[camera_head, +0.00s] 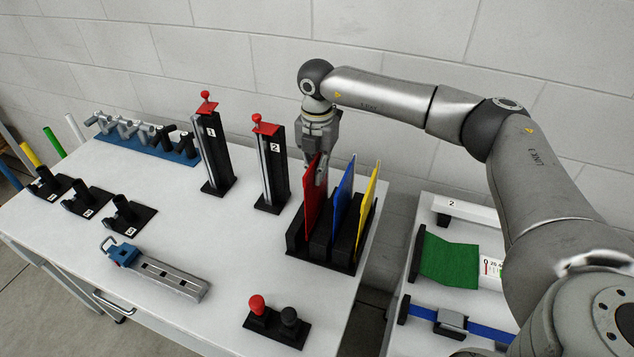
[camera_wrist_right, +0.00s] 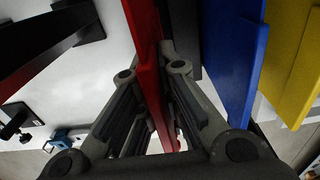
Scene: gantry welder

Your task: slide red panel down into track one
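The red panel (camera_head: 313,199) stands upright in the left slot of a black rack (camera_head: 322,257); it also runs through the middle of the right wrist view (camera_wrist_right: 146,60). My right gripper (camera_head: 320,174) points down over the panel's top edge. Its fingers close in on both faces of the panel in the right wrist view (camera_wrist_right: 158,85) and appear shut on it. Track one (camera_head: 212,155), a black upright with a label 1 and a red knob on top, stands left of the rack, apart from the panel. My left gripper is not in view.
A blue panel (camera_head: 343,195) and a yellow panel (camera_head: 367,205) stand close right of the red one. Track two (camera_head: 270,170) stands between the rack and track one. A clamp (camera_head: 155,270) and two knobs (camera_head: 276,322) sit at the front. A second table holds green cloth (camera_head: 449,261).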

